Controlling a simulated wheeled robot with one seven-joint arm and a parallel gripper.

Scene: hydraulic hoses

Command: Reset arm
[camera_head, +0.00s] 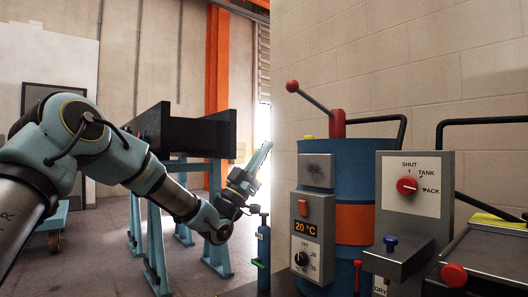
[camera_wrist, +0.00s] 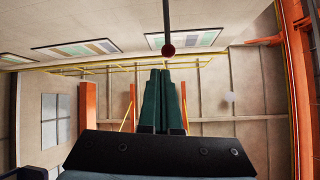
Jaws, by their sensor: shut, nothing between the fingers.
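My gripper (camera_head: 260,160) shows in the head view near the middle, raised and tilted up to the right, left of the blue machine. In the wrist view my gripper (camera_wrist: 163,72) points up toward the ceiling, its two dark green fingers side by side. It is shut and empty. A dark rod with a red ball end (camera_wrist: 168,50) shows just beyond the fingertips in the wrist view; whether they touch cannot be told.
A blue drum-like machine (camera_head: 350,160) with a red-knobbed lever (camera_head: 292,86) stands right of my gripper. A grey panel with a SHUT/TANK/PACK dial (camera_head: 407,186) is farther right. A small blue cylinder (camera_head: 263,255) stands below my gripper. A dark trough on blue legs (camera_head: 185,130) stands behind my arm.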

